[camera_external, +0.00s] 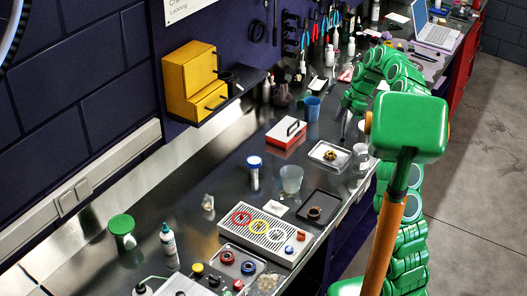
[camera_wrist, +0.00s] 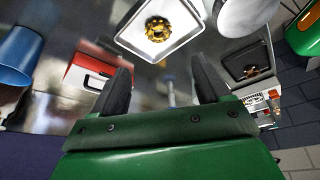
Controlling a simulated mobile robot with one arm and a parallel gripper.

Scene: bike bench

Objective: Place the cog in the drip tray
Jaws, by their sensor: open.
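A gold toothed cog (camera_external: 330,155) lies flat in a shallow pale tray (camera_external: 316,148). In the wrist view the cog (camera_wrist: 158,29) sits inside the rim of this tray (camera_wrist: 190,32), beyond my fingertips. A shallow black tray (camera_external: 333,204) stands nearer the camera with a brown round part in it; it also shows in the wrist view (camera_wrist: 232,64). Which of these trays is the drip tray I cannot tell for certain. My gripper (camera_external: 346,126) is open and empty above the bench beside the pale tray. Its two dark fingers (camera_wrist: 162,82) are apart, with nothing between them.
A red box with a handle (camera_external: 286,132) and a blue cup (camera_external: 312,109) stand close by. A clear jar (camera_external: 361,158) stands beside the pale tray at the bench edge. A slotted metal rack with coloured rings (camera_external: 277,251), a clear cup (camera_external: 291,180) and a blue-capped bottle (camera_external: 254,175) stand nearer.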

